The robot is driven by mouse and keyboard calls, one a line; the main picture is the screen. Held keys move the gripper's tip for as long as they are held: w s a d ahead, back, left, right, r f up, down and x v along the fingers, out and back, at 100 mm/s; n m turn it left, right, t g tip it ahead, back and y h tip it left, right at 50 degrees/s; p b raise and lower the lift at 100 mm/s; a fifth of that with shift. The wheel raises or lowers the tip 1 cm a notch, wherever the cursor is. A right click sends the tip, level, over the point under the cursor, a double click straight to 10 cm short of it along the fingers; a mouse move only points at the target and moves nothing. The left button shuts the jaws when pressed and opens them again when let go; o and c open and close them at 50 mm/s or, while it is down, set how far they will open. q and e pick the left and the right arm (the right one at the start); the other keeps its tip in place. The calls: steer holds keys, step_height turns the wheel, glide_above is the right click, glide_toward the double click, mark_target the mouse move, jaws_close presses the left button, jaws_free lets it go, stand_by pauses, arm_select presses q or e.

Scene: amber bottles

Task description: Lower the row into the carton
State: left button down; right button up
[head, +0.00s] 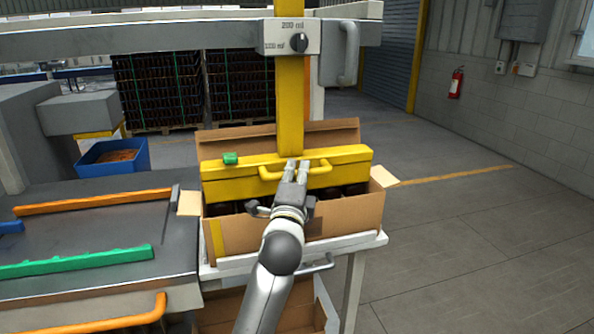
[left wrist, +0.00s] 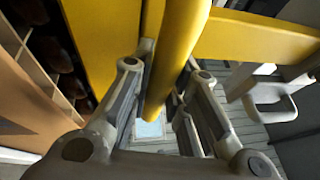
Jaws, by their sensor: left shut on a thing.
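The open cardboard carton (head: 350,216) stands on a white stand, its flaps spread. A yellow lifting head (head: 225,189) on a yellow upright post spans the carton from side to side, at about rim height. Dark bottle tops (head: 354,189) show below it inside the carton; how deep they sit is hidden. My left gripper (head: 297,166) is shut on the yellow handle (head: 322,168) at the head's front. In the left wrist view the fingers lie on both sides of the handle (left wrist: 176,55), and dark bottles (left wrist: 58,50) show by the carton's dividers at left.
A grey overhead beam carries a selector knob (head: 299,43). A green knob (head: 230,159) sits on the lifting head. The grey bench at left has orange (head: 90,201) and green (head: 80,261) rails. A blue bin (head: 112,157) stands behind. The floor at right is clear.

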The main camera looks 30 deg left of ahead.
arm_select(q)
step_height(320, 180, down, 3)
steer(key=shift+r, duration=0.2)
steer(key=c, duration=1.4)
jaws_free()
steer(key=shift+o, duration=0.2)
steer(key=v, duration=1.2)
